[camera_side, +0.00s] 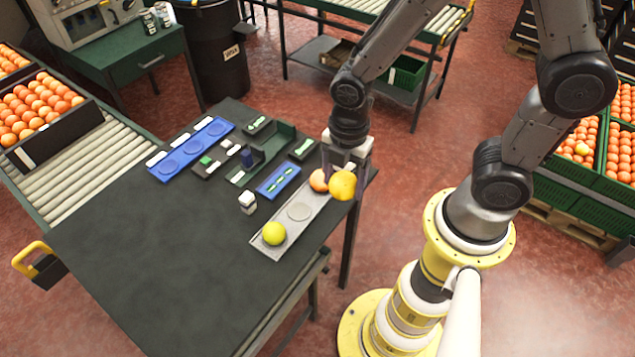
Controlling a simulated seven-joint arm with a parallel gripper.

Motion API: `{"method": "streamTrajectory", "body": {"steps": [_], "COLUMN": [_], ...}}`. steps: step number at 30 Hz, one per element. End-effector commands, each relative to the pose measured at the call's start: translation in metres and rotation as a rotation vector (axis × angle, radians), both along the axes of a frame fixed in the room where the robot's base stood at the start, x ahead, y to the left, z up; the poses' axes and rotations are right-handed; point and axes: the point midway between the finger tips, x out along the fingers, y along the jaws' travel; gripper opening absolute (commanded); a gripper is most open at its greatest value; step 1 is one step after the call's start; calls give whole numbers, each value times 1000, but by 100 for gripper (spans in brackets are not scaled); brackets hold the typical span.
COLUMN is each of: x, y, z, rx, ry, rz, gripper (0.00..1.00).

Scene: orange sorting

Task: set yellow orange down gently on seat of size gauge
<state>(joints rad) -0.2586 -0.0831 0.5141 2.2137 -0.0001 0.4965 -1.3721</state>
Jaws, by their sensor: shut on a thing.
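My gripper (343,178) is shut on a yellow orange (342,187) and holds it over the right end of a long grey tray (284,239). A redder orange (319,180) sits at that end of the tray, close behind the held one; I cannot tell whether they touch. A yellow-green fruit (274,233) sits at the tray's near left end, and the round seat (299,211) between is empty. A long blue plate (191,149) with several empty round seats lies at the table's far left. I cannot tell from its look which one is the size gauge.
A small blue tray (279,180), a dark green angled holder (262,155) and a small white block (247,201) stand between the plate and the grey tray. The front left of the dark table (140,240) is bare. A roller conveyor (85,165) runs along the left.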

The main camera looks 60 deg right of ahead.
Motion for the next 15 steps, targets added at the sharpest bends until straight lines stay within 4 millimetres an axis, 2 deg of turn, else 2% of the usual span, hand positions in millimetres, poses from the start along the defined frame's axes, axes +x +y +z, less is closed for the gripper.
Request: {"method": "streamTrajectory", "body": {"steps": [3, 11, 15], "x": [-18, -39, -22], "y": [-5, -10, -6], "z": [9, 17, 29], "rx": [0, 0, 1], "ry": [-2, -1, -4], "rz": [0, 3, 11], "gripper": [13, 13, 13]}}
